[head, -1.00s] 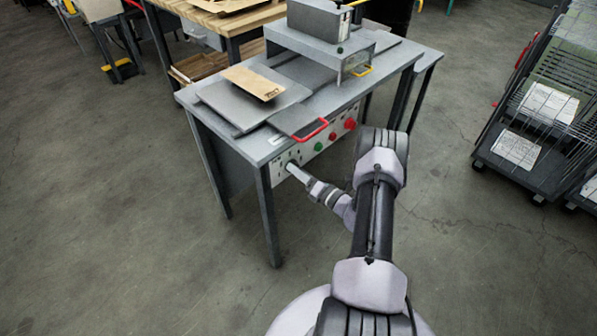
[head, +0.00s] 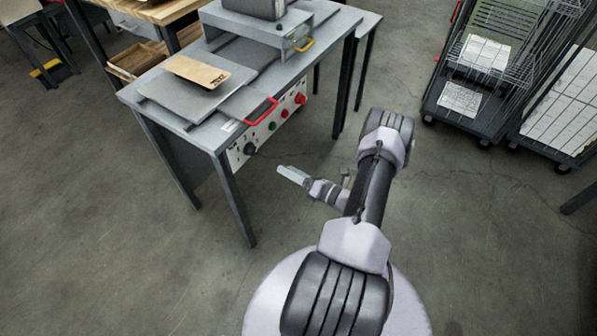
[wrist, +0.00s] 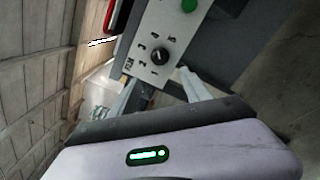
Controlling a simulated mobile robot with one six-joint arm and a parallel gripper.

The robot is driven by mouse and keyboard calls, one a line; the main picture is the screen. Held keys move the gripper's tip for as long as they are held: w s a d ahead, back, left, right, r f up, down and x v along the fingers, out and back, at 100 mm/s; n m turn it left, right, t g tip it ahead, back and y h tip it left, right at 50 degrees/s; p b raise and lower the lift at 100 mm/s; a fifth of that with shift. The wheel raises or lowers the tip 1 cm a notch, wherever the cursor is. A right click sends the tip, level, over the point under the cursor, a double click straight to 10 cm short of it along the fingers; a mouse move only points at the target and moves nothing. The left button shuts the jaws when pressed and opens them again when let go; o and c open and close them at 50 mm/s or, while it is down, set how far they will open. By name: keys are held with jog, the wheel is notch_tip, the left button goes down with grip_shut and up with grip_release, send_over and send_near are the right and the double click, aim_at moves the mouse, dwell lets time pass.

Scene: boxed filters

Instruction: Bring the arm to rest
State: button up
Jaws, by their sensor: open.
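My gripper (head: 292,175) is in front of the grey bench's control panel, apart from it, with bare floor around it in the head view. In the wrist view my gripper (wrist: 163,92) has its two fingers spread, with nothing between them. The panel's black rotary knob (wrist: 159,56) shows beyond the fingers. In the head view the black knob (head: 250,148) is to the left of and above the fingertips.
The grey bench (head: 203,133) carries a machine, a flat plate with a cardboard piece (head: 197,71), and a red handle (head: 262,111). A wire cart (head: 468,98) with boxed stacks stands at the right. Open floor lies between cart and bench.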

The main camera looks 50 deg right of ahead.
jog(key=shift+s+d, duration=0.1)
jog(key=shift+s, duration=1.75)
